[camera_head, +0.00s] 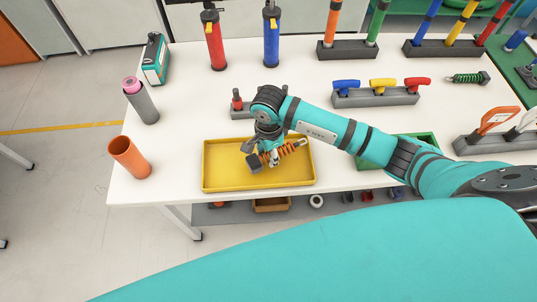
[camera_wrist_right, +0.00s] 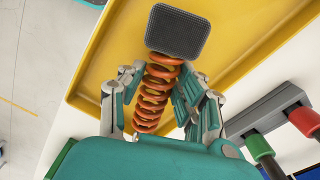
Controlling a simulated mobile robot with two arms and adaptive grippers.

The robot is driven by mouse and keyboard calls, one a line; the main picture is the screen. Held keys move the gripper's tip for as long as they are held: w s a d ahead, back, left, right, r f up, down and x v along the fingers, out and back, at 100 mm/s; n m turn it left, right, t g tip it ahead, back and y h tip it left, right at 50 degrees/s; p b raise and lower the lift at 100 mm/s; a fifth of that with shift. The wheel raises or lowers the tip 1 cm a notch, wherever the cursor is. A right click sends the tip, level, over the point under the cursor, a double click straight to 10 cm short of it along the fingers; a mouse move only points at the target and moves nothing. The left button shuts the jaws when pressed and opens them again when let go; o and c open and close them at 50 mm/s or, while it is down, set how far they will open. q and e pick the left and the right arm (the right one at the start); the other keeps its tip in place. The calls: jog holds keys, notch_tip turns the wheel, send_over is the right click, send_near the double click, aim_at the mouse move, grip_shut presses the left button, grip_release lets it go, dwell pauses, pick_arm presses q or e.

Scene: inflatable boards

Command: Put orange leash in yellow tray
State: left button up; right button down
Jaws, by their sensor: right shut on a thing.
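The orange leash (camera_head: 285,149) is a coiled orange cord with a dark grey pad at one end. My right gripper (camera_head: 268,155) is shut on it, over the yellow tray (camera_head: 222,181). In the right wrist view the orange coil (camera_wrist_right: 155,95) lies between the two fingers of my right gripper (camera_wrist_right: 160,85), and the grey pad (camera_wrist_right: 178,31) sticks out past the fingertips. The yellow tray (camera_wrist_right: 92,75) lies behind and below it. I cannot tell whether the leash touches the tray floor. My left gripper is not in view.
An orange cup (camera_head: 129,158) and a grey cylinder with a pink roll (camera_head: 141,101) stand left of the tray. A green tray (camera_head: 420,140) is to the right, partly behind my arm. Pumps and racks with coloured handles stand farther back.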

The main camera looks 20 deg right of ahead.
jog(key=shift+f, duration=0.9)
jog(key=shift+f, duration=0.2)
jog(key=c, duration=0.9)
grip_release()
jog(key=shift+r, duration=0.15)
